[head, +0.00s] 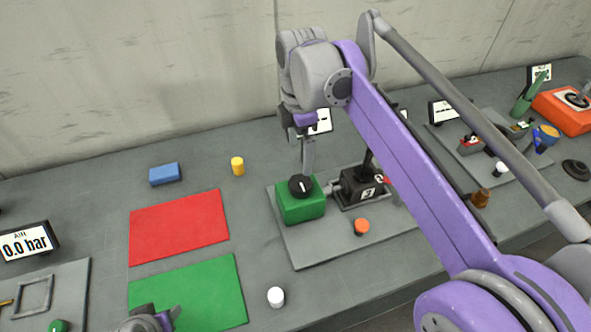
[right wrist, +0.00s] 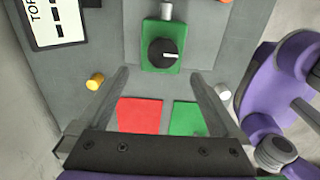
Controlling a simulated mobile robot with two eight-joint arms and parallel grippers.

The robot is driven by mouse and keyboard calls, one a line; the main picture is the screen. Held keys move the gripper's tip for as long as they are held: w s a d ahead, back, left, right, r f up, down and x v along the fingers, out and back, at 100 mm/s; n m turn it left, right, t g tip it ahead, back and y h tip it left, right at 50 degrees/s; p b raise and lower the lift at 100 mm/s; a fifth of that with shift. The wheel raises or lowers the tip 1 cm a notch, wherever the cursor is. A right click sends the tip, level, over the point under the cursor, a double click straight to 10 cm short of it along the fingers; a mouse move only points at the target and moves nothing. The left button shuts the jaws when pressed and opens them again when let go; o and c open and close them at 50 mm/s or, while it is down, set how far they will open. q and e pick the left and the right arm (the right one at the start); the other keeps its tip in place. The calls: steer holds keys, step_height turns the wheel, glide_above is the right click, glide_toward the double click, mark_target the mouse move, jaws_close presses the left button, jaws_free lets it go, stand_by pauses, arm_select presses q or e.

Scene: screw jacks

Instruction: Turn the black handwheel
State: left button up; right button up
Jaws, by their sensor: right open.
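The black handwheel (head: 301,186) is a round knob with a white pointer mark, on top of a green box (head: 302,209). In the right wrist view the handwheel (right wrist: 163,54) lies just beyond the fingertips, near the middle between them, and its pointer points right. My right gripper (head: 308,166) reaches down above and behind the green box. In its wrist view this gripper (right wrist: 160,73) is open, with nothing between its fingers. My left gripper (head: 152,319) shows only partly at the bottom edge of the head view; its jaw opening is unclear.
A black unit (head: 360,186) with a red-tipped lever stands right of the green box on the grey plate (head: 310,255). An orange button (head: 362,227) is in front.

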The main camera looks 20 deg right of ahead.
mark_target(301, 183)
steer(key=f, duration=1)
steer(key=shift+s+b, duration=0.3)
steer(key=c, duration=1.3)
